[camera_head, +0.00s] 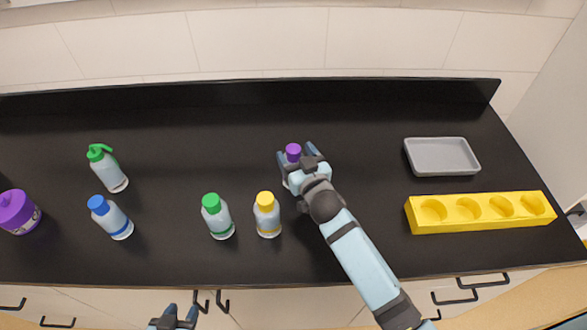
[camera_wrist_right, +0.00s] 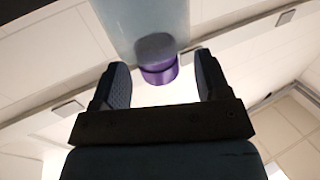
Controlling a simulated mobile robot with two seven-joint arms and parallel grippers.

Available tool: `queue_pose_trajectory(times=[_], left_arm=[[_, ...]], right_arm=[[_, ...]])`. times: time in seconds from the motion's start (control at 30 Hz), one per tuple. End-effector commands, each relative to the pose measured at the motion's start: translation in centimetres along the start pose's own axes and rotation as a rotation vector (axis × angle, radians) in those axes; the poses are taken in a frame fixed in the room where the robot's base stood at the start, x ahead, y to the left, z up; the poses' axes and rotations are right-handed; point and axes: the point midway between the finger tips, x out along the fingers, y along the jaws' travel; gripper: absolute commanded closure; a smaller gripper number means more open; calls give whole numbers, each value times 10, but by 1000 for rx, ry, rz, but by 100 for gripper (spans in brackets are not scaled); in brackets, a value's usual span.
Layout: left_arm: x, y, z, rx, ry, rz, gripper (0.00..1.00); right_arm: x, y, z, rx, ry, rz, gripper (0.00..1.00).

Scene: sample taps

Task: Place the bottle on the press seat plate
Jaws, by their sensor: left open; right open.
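A bottle with a purple cap (camera_head: 293,152) stands at the middle of the black counter, its body mostly hidden by my right gripper. My right gripper (camera_head: 297,160) is open, with a finger on either side of this bottle. In the right wrist view, the purple cap (camera_wrist_right: 159,72) and pale bottle body (camera_wrist_right: 145,22) show between and beyond the open fingers, with gaps on both sides. My left gripper (camera_head: 174,318) is open and empty at the bottom edge, in front of the counter. I cannot identify a press seat plate in these views.
White bottles with green (camera_head: 218,216), yellow (camera_head: 267,215) and blue (camera_head: 111,218) caps stand left of my right arm. A grey tray (camera_head: 442,157) and yellow holed rack (camera_head: 480,212) lie right. The counter's back middle-left is clear.

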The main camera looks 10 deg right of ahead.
Motion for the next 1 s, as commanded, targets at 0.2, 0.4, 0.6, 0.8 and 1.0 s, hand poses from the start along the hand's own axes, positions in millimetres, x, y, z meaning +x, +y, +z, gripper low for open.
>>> queue_pose_trajectory(times=[0.2,0.4,0.6,0.8,1.0], left_arm=[[-1,0,-1,-1,-3,-1,57],[-1,0,1,-1,-5,-2,57],[-1,-1,1,-1,-5,-3,57],[-1,-1,-1,-1,-1,-3,57],[-2,-1,-2,-1,0,-3,57]], right_arm=[[18,0,0,0,0,1,31],[18,0,0,0,0,1,33],[18,0,0,-1,0,1,79],[18,0,0,-1,1,1,100],[18,1,-2,-1,2,1,100]])
